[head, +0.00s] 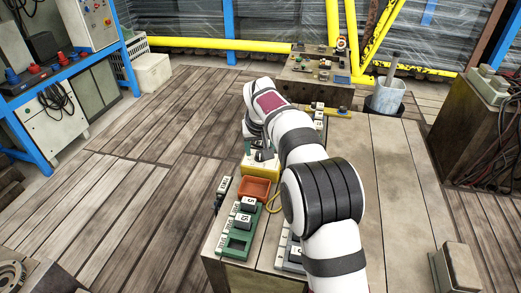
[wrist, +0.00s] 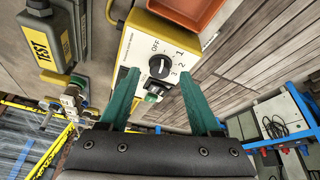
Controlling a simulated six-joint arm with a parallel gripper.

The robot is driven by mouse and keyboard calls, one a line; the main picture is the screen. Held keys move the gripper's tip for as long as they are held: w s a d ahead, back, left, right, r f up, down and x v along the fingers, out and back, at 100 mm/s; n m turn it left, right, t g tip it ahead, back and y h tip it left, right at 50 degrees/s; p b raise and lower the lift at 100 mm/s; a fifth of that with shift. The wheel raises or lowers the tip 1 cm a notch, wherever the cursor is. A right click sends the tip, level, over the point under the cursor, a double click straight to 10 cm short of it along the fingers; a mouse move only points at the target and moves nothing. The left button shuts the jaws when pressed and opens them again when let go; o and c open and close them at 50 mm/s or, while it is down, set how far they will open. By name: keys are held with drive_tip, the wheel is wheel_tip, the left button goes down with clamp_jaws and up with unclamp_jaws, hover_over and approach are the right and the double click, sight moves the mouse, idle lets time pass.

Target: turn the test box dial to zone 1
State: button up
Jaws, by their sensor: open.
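The test box is yellow with a pale face. In the wrist view the test box (wrist: 136,48) lies ahead of my gripper, and in the head view the test box (head: 250,166) stands on the bench, partly behind my arm. Its round black dial (wrist: 159,66) has OFF, 1, 2 and 3 printed around its upper and right side. I cannot tell clearly which mark the dial points to. My gripper (wrist: 157,74) is open, its two green fingers on either side of the dial in the picture. Whether they touch it is unclear. A green button (wrist: 152,97) sits below the dial.
An orange tray (head: 254,187) is close beside the test box, with a green rack (head: 237,243) of marked blocks nearer. In the wrist view, a grey device labelled TEST (wrist: 42,45) stands left of the box. The bench's right side (head: 390,200) is mostly clear.

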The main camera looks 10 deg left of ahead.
drive_tip(key=shift+w+f, duration=0.25)
drive_tip(key=shift+f, duration=0.4)
clamp_jaws()
drive_tip(key=shift+a, duration=0.1)
drive_tip(key=m+h, duration=0.1)
drive_tip(key=m, duration=0.3)
drive_tip(key=shift+a+h, duration=0.2)
drive_tip(key=shift+h, duration=0.2)
drive_tip(key=shift+a+m+h, duration=0.1)
drive_tip(key=shift+m+h, duration=0.5)
drive_tip(key=shift+m, duration=1.4)
